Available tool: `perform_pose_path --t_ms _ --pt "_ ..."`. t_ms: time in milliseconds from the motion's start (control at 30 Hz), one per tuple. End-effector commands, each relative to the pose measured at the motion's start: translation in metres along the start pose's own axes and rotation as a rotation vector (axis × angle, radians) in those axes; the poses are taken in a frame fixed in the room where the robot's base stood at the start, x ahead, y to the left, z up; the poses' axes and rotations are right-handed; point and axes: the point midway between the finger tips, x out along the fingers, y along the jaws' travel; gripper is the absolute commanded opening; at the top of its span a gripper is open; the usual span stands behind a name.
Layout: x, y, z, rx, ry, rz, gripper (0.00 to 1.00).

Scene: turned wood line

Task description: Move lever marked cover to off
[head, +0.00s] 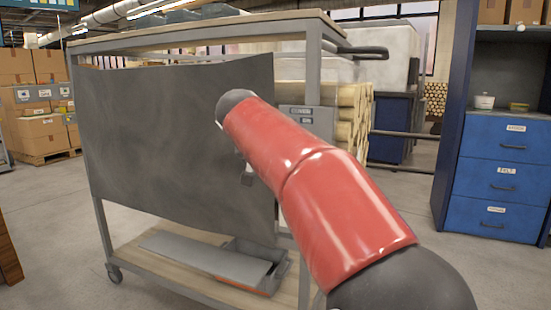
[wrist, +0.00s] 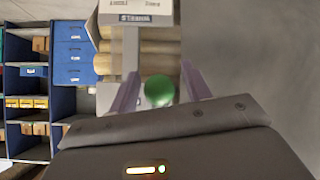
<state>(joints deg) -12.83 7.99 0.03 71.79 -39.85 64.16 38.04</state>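A green ball knob (wrist: 159,90) shows in the wrist view, in line with the gap between my fingertips. My gripper (wrist: 160,80) is open, with a finger on each side of the knob and a visible gap to each. I cannot tell how deep the knob sits between them. A grey label plate (wrist: 138,19) and a pale plate (wrist: 135,5) with small print are above it; I cannot read a cover marking surely.
A wheeled cart (head: 300,15) with a dark hanging sheet (head: 165,135) fills the middle of the head view. A grey bin (head: 272,272) is on its lower shelf. Blue drawers (head: 503,180) stand right, cardboard boxes (head: 40,135) left. Floor is clear at right.

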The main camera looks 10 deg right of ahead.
Motion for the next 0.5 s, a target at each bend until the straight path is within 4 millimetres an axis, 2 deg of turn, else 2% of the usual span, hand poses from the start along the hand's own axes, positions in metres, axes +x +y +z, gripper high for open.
perform_pose_path --t_ms 300,367,500 --pt "-0.004 0.001 -0.002 0.002 0.004 -0.001 0.51" --pt "-0.009 0.001 -0.002 0.002 0.005 -0.002 0.51" --pt "-0.031 0.001 -0.003 0.002 0.006 -0.003 0.51"
